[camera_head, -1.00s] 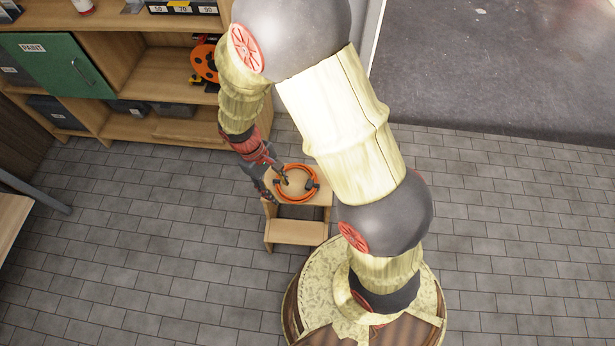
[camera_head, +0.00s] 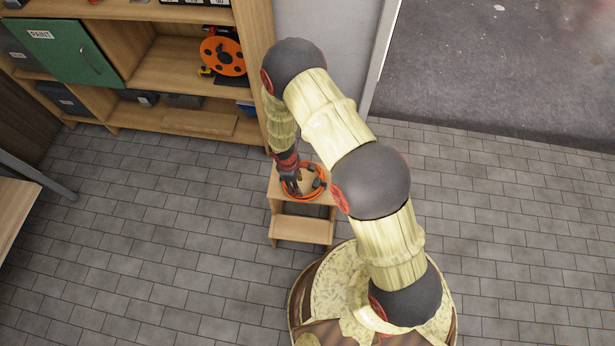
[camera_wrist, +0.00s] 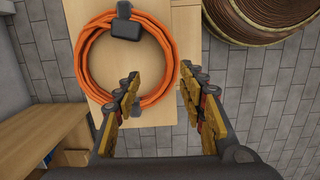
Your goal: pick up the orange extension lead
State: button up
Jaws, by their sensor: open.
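The orange extension lead (camera_head: 318,187) lies coiled in a ring on top of a small wooden step stool (camera_head: 300,229). In the wrist view the coil (camera_wrist: 84,58) shows left of centre, with a dark plug or connector block (camera_wrist: 126,27) on its far side. My gripper (camera_head: 291,190) is over the left part of the coil in the head view and hides some of it.
A wooden shelf unit (camera_head: 187,67) stands behind, with a green paint cabinet door (camera_head: 70,50) and an orange cable reel (camera_head: 222,56). A workbench edge (camera_head: 14,208) is at the left. The tiled floor (camera_head: 150,225) around the stool is clear.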

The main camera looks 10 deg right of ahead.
jog(key=f+b, duration=0.1)
jog(key=f, duration=0.1)
jog(key=f+b, duration=0.1)
jog(key=f, duration=0.1)
jog(key=f+b, duration=0.1)
jog(key=f, duration=0.2)
jog(key=shift+s+d+f, duration=0.1)
jog(key=shift+s+d, duration=0.2)
jog(key=shift+d, duration=0.1)
jog(key=shift+c, duration=0.5)
grip_shut()
